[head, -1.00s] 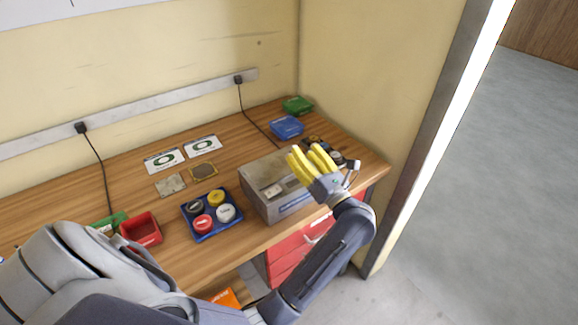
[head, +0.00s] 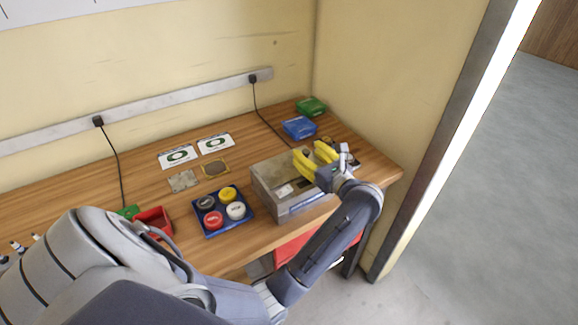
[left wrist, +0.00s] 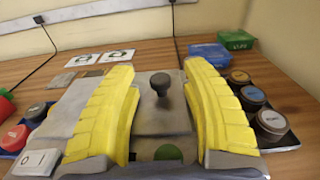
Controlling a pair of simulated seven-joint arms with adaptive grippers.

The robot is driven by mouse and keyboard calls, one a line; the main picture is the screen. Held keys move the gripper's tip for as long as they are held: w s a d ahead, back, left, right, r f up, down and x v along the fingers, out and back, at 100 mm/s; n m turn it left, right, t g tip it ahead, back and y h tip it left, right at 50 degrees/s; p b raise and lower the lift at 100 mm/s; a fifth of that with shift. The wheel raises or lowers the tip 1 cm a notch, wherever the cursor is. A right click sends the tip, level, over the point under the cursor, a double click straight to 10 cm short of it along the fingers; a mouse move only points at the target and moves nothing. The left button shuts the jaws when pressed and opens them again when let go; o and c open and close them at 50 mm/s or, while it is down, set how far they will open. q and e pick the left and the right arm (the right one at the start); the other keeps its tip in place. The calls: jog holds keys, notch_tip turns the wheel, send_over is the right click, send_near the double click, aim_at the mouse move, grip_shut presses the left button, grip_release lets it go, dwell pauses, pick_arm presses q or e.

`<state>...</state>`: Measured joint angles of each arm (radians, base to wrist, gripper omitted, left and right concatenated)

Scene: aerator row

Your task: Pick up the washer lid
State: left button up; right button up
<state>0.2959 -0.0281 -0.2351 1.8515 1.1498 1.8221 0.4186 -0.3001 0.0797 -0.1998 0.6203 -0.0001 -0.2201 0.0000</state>
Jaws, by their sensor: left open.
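The washer (head: 270,172) is a grey metal box near the right end of the wooden bench. Its lid (left wrist: 160,118) is a grey plate with an upright black knob (left wrist: 161,84), clear in the left wrist view. In the head view my fingers partly cover the lid. My left gripper (head: 314,158) is open over the washer's top. In the left wrist view its two yellow fingers (left wrist: 160,72) stand on either side of the knob, with gaps on both sides. They hold nothing. My right gripper is out of view.
A blue tray (head: 213,235) with several coloured round caps stands left of the washer, beside a red bin (head: 154,221). Behind are blue (head: 299,127) and green (head: 311,105) boxes. Dark-tray jars (left wrist: 252,97) stand close on the right. A white switch (left wrist: 37,162) sits on the washer's front left.

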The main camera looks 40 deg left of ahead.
pick_arm(q)
jog(key=shift+c, duration=0.5)
grip_shut()
